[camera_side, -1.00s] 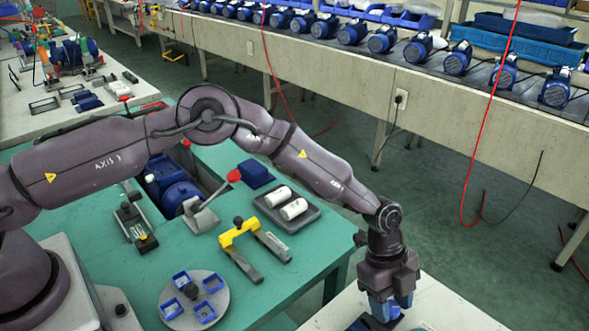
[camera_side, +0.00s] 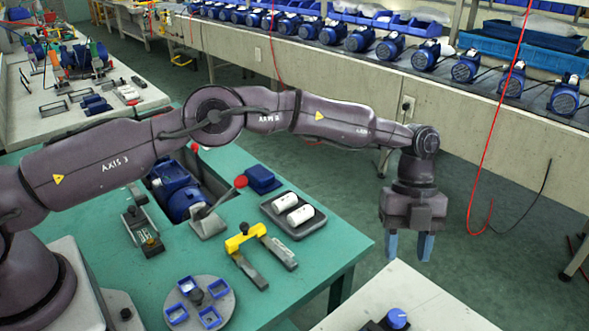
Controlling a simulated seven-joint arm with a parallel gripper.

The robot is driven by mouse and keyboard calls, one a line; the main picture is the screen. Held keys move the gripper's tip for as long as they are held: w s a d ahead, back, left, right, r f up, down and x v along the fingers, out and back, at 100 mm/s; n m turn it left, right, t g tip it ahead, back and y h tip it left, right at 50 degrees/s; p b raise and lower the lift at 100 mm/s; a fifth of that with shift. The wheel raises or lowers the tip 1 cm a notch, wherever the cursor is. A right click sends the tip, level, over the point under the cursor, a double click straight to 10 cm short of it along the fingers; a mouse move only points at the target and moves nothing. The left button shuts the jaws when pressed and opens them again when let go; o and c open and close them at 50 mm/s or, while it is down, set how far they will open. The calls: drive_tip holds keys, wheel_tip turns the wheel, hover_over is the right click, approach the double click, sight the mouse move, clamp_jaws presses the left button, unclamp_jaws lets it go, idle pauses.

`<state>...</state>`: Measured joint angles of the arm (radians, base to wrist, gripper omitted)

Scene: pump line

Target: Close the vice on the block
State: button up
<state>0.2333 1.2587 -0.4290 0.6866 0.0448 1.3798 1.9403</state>
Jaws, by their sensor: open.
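A small grey-and-black device (camera_side: 141,225) with a yellow part near its front end looks like the vice. It lies on the green table, left of the middle. Whether a block sits between its jaws is too small to tell. My gripper (camera_side: 409,247) points down with its two blue fingers apart and nothing between them. It hangs in the air above the far edge of the pale table on the right, well away from the vice.
A blue knob (camera_side: 397,318) on a dark base stands on the pale table (camera_side: 425,295), below my gripper. The green table (camera_side: 330,245) holds a yellow-and-grey tool (camera_side: 245,238), a dark tray with white cylinders (camera_side: 293,214), a red-ball lever and a round plate (camera_side: 222,299) with blue holders.

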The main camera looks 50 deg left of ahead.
drive_tip(key=s+a+r+n+t+y, duration=0.2)
drive_tip(key=s+a+r+n, duration=1)
drive_tip(key=n, duration=0.7)
drive_tip(key=shift+s+a+r+t+y, duration=0.3)
drive_tip(key=shift+a+r+t, duration=0.2)
drive_tip(key=shift+a+r, duration=0.15)
